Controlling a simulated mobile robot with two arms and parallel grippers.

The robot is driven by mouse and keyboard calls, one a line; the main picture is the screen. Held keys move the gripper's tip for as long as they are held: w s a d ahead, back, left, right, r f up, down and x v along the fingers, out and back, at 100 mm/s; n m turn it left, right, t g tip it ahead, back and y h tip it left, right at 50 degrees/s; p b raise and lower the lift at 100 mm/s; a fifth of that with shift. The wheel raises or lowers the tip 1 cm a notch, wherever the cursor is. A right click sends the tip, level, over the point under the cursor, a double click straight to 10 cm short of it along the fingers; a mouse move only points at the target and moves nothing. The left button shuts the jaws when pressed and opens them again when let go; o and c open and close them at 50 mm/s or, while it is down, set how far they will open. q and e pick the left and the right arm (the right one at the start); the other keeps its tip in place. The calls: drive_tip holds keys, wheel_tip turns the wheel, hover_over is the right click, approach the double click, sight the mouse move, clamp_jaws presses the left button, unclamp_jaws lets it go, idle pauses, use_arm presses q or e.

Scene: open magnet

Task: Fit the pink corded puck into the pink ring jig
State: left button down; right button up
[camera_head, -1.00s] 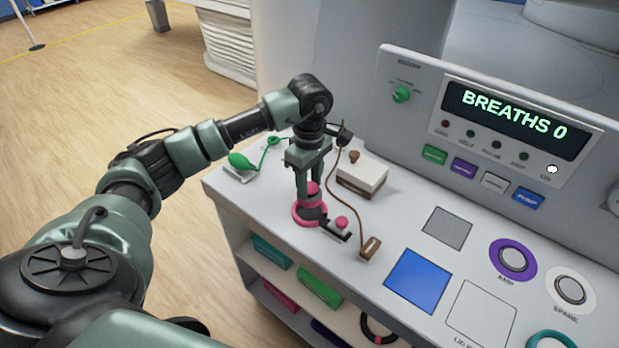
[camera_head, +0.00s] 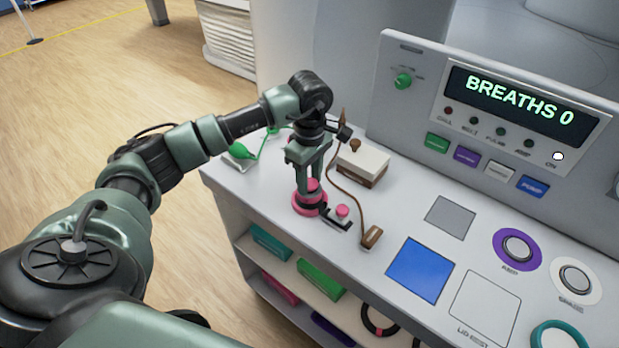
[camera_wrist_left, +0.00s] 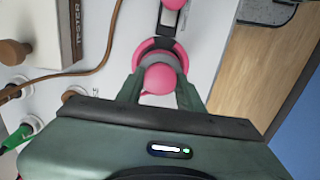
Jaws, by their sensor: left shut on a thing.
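My left gripper (camera_head: 312,188) points down and is shut on the pink puck (camera_head: 313,184), near the left end of the counter. The pink ring jig (camera_head: 298,206) lies on the counter directly under it. A dark arm with a small pink knob (camera_head: 342,211) extends from the jig. In the left wrist view, the puck's round pink top (camera_wrist_left: 160,78) sits between the fingers, with a grey band and the pink ring (camera_wrist_left: 143,47) just beyond. Whether the puck is inside the ring or just above it, I cannot tell. My right gripper is not in view.
A white and brown box (camera_head: 362,165) stands close behind the gripper. A brown cord (camera_head: 350,197) runs from a brown block (camera_head: 371,237) up past the gripper.

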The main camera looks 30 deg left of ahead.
use_arm(q)
drive_tip(key=shift+f+b, duration=1)
drive_tip(key=shift+f, duration=0.2)
drive_tip(key=c, duration=0.8)
unclamp_jaws()
drive_tip(key=shift+c, duration=0.2)
drive_tip(key=shift+r, duration=0.1)
wheel_tip(320, 180, up, 8)
drive_tip(key=shift+f+b, duration=0.15)
drive_tip(key=shift+b, duration=0.55)
